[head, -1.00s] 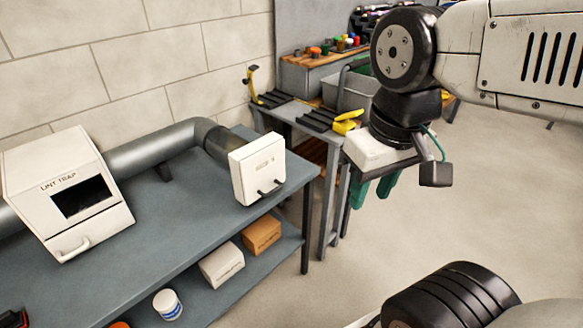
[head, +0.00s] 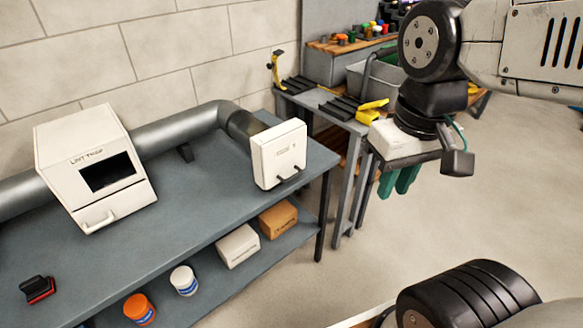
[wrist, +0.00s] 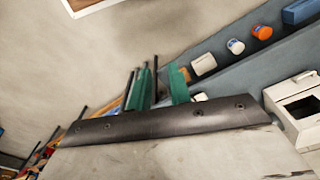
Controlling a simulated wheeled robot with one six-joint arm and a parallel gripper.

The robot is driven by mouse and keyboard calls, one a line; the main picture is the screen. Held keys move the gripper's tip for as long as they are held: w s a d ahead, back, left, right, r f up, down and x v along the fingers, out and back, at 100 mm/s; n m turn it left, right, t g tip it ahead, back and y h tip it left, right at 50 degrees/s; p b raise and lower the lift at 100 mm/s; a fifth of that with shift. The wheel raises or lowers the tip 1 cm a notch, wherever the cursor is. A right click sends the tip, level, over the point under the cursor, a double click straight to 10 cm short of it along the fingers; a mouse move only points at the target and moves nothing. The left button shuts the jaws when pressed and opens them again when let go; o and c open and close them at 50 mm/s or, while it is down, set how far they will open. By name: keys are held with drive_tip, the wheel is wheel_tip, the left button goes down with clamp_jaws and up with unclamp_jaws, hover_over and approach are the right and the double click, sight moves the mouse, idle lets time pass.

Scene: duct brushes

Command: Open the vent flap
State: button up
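The vent flap (head: 278,150) is a white square front with a dark handle (head: 289,175) on its lower edge. It is at the end of the grey duct (head: 180,130) on the bench and looks shut. My gripper (head: 399,181), with green fingers, hangs in the air to the right of the flap, apart from it. In the wrist view the fingers (wrist: 160,88) stand apart with nothing seen between them. I cannot make out the flap surely in the wrist view.
A white lint trap box (head: 95,160) sits on the blue-grey bench (head: 200,200). A white box (head: 238,246), a brown box (head: 278,218), a white jar (head: 184,281) and an orange jar (head: 139,309) stand on its lower shelf. A side table (head: 322,103) stands behind my gripper. Floor is clear at right.

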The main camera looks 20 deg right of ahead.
drive_tip(key=w+f+m+g+y, duration=0.3)
drive_tip(key=w+f+g+y, duration=0.15)
drive_tip(key=w+f, duration=0.3)
drive_tip(key=m+t+y, duration=0.3)
drive_tip(key=t+y, duration=0.7)
drive_tip(key=y, duration=0.1)
approach(296, 176)
drive_tip(key=x, duration=0.3)
drive_tip(key=shift+h, duration=0.25)
drive_tip(key=x, duration=0.7)
drive_tip(key=shift+w+a, duration=0.1)
drive_tip(key=shift+a, duration=0.25)
clamp_jaws()
